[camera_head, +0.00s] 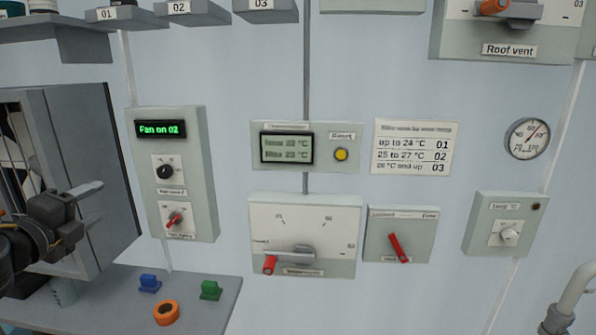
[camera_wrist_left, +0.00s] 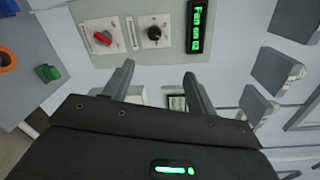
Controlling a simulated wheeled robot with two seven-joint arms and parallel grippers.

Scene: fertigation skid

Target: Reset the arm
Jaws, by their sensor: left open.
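My left gripper (camera_head: 88,209) is at the left of the head view, in front of the open grey cabinet and left of the fan control box (camera_head: 187,193). Its jaws are open with nothing between them. In the left wrist view, the two fingers (camera_wrist_left: 157,82) stand apart, with the fan control box (camera_wrist_left: 128,50) beyond them. That box has a green display reading "Fan on 02", a black knob (camera_head: 165,172) and a red switch (camera_head: 174,219). My right gripper is in neither view.
A low shelf (camera_head: 215,300) holds a blue block (camera_head: 149,283), a green block (camera_head: 210,290) and an orange ring (camera_head: 167,312). The grey cabinet (camera_head: 95,170) stands close by the left gripper. Wall boxes include a large lever panel (camera_head: 330,225), a red-handled box (camera_head: 418,245) and a dial box (camera_head: 490,215).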

